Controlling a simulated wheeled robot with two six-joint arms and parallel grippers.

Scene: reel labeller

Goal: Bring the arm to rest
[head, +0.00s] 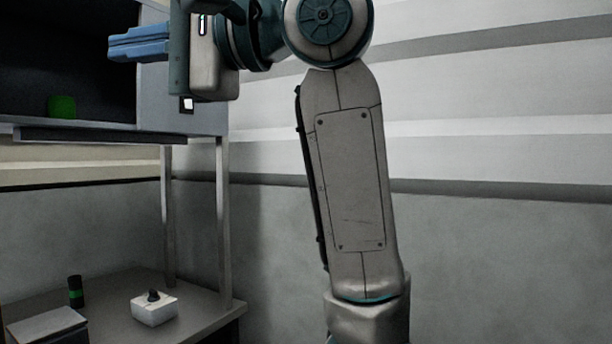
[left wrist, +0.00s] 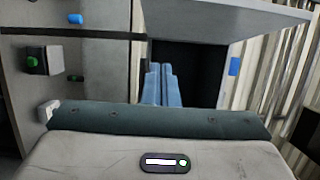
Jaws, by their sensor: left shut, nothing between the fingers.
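My left gripper (head: 112,46) shows at the upper left of the head view, its blue fingers pointing left. They are in front of the upper part of a grey cabinet (head: 205,118), near its dark opening. In the left wrist view the blue fingers of my left gripper (left wrist: 160,68) lie side by side, shut and empty, with a dark opening (left wrist: 195,65) behind them. My grey arm stands bent in the middle of the head view. My right gripper is not in view.
A green object (head: 61,106) sits in the dark cabinet. Below, a table (head: 205,312) carries a white box with a black knob (head: 154,309), a dark cylinder (head: 76,292) and a grey box (head: 45,328). A wall stands behind; the space to the right looks clear.

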